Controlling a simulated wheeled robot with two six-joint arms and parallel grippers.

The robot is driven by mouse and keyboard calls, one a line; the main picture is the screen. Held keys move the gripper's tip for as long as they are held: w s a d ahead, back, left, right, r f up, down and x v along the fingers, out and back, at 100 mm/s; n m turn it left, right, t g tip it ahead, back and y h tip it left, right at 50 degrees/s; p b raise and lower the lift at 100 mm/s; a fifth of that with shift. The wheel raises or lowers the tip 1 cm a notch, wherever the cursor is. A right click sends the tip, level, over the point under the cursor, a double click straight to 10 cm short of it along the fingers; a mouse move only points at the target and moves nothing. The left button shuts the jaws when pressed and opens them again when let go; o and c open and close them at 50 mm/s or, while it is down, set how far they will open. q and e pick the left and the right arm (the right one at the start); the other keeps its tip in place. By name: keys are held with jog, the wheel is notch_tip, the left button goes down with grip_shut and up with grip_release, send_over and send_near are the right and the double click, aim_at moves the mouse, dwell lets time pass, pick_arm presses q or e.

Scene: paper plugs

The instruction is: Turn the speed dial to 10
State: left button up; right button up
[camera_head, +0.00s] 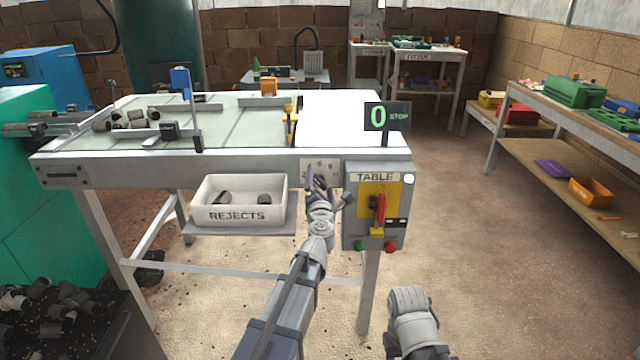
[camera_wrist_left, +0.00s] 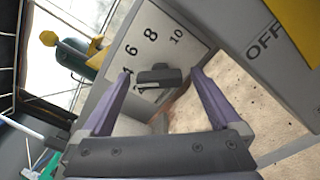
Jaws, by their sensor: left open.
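The speed dial's plate (camera_wrist_left: 165,35) shows in the left wrist view with the numbers 6, 8 and 10 readable and a 4 partly covered. A dark dial knob (camera_wrist_left: 158,76) sits at its lower part; I cannot tell which number it points to. My left gripper (camera_wrist_left: 161,73) is open, its two purple fingers on either side of the knob; contact cannot be told. In the head view the dial plate (camera_head: 320,167) is on the table's front edge, with my left gripper (camera_head: 317,182) in front, hiding the knob. My right gripper is not in view.
A grey TABLE switch box (camera_head: 352,215) with a red handle (camera_head: 380,208) stands just right of the gripper. A display (camera_head: 387,115) above reads 0 STOP. A white REJECTS bin (camera_head: 240,202) is close on the left. Floor to the right is clear.

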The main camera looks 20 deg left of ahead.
pick_arm(q)
jog(key=shift+w+a, duration=0.15)
jog(key=shift+w, duration=0.5)
jog(key=c, duration=1.4)
jog(key=shift+o, duration=0.2)
